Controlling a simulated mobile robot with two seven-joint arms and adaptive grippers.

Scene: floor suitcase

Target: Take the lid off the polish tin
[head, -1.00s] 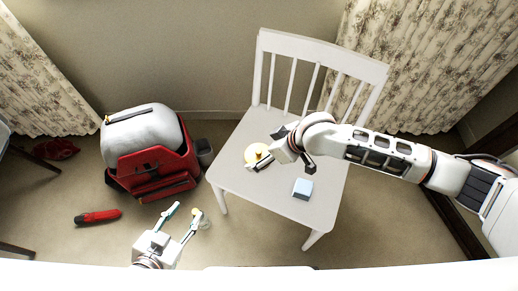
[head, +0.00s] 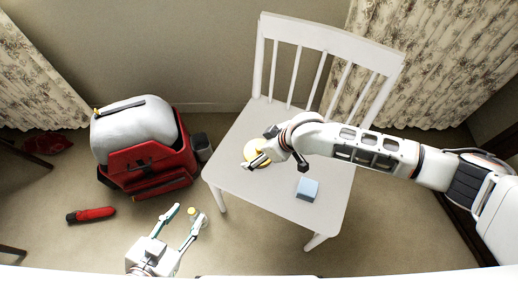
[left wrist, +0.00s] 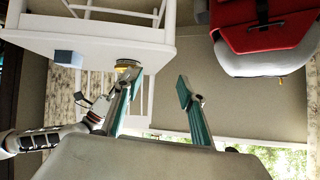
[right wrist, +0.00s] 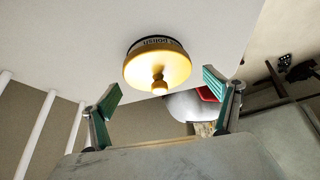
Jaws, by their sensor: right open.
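The polish tin (right wrist: 160,42) stands on the white chair seat. It has a dark side with "polish" lettering and a yellow lid (right wrist: 150,68) with a round knob (right wrist: 159,86). In the head view the lid (head: 256,151) is partly hidden by my right gripper (head: 280,165). In the right wrist view my right gripper (right wrist: 166,98) is open, with the tin ahead of and between its spread fingers, apart from both. My left gripper (head: 186,218) is open and empty, low to the left of the chair. Its fingers also show apart in the left wrist view (left wrist: 155,92).
The white chair (head: 270,195) carries a light blue box (head: 307,188) to the right of the tin. A red and grey suitcase (head: 145,160), a red tool-like object (head: 91,214) and a small pale yellow object (head: 191,211) are on the left. Carpet between them is clear.

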